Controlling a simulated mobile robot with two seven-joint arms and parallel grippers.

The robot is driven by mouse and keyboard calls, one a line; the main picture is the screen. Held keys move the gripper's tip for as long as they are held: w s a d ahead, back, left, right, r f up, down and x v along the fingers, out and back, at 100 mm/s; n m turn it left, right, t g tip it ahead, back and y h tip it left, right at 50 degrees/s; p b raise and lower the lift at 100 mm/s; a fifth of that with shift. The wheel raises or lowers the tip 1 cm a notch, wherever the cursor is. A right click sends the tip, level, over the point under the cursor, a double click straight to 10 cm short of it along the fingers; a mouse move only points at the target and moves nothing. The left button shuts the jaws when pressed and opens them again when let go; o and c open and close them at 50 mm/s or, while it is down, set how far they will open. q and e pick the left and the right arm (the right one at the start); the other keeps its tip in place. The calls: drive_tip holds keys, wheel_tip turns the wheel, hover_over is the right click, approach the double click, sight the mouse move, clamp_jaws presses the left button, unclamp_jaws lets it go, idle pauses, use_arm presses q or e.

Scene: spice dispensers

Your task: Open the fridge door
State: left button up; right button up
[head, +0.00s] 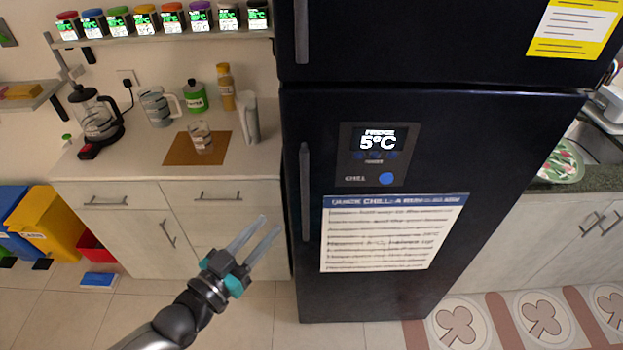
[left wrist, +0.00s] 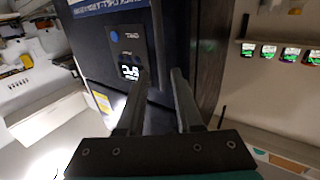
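The dark fridge (head: 470,200) stands in the middle of the head view, and its doors are shut. A lower door handle (head: 305,190) runs vertically along the left edge of the lower door. An upper handle (head: 301,30) sits on the upper door. My left gripper (head: 263,238) is in front of the fridge, left of and below the lower handle, open and empty. In the left wrist view, the two fingers (left wrist: 158,100) are apart, with the fridge (left wrist: 92,52) and a handle (left wrist: 158,42) beyond them. My right gripper is not in view.
A counter (head: 110,170) with a kettle (head: 97,115), a mug and bottles stands left of the fridge. A shelf of spice dispensers (head: 145,20) hangs above it. Coloured bins (head: 55,222) are at the far left. The floor (head: 255,315) before the fridge looks clear.

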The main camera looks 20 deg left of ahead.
sight(302, 189)
use_arm(q)
drive_tip(key=x, duration=1.4)
clamp_jaws()
idle(1.3)
